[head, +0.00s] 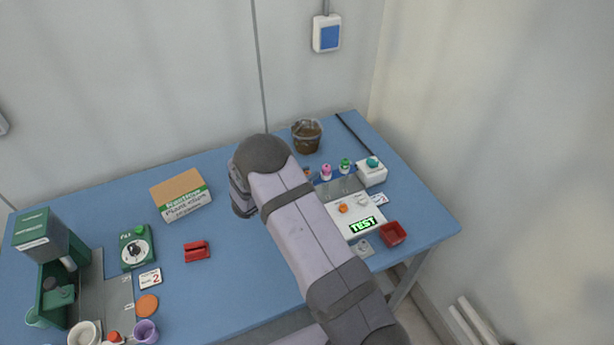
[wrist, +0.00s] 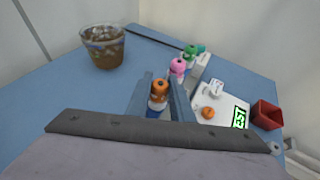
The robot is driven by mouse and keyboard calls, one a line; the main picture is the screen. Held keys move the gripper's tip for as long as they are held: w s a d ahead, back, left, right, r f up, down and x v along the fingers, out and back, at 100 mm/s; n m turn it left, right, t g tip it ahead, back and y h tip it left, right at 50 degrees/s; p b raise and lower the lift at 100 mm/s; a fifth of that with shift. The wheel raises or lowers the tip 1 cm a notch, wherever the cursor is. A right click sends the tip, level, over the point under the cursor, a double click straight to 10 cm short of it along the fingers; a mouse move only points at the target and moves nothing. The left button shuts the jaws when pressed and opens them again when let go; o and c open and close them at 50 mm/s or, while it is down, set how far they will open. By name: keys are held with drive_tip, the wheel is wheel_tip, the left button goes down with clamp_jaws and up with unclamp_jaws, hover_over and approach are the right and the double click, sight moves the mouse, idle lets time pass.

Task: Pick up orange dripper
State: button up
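The orange dripper (wrist: 158,92) stands upright between the two fingers of my gripper (wrist: 161,80) in the wrist view. The fingers are apart, one on each side of it; I cannot see firm contact. Something blue shows below its orange top. In the head view only a little of the orange dripper (head: 308,173) shows beside my arm, and my gripper is hidden behind the arm. A pink dripper (wrist: 177,67) and a green dripper (wrist: 190,51) stand in a row beyond it, on a blue rack (head: 348,171).
A brown pot (head: 306,136) stands behind the row.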

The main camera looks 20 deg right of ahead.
sight(307, 173)
clamp_jaws()
drive_tip(key=shift+r, duration=0.2)
drive_tip(key=shift+r+b, duration=0.3)
drive_tip(key=shift+r, duration=0.2)
drive_tip(key=shift+r+b, duration=1.3)
drive_tip(key=shift+r, duration=3)
drive_tip(key=shift+a, duration=0.1)
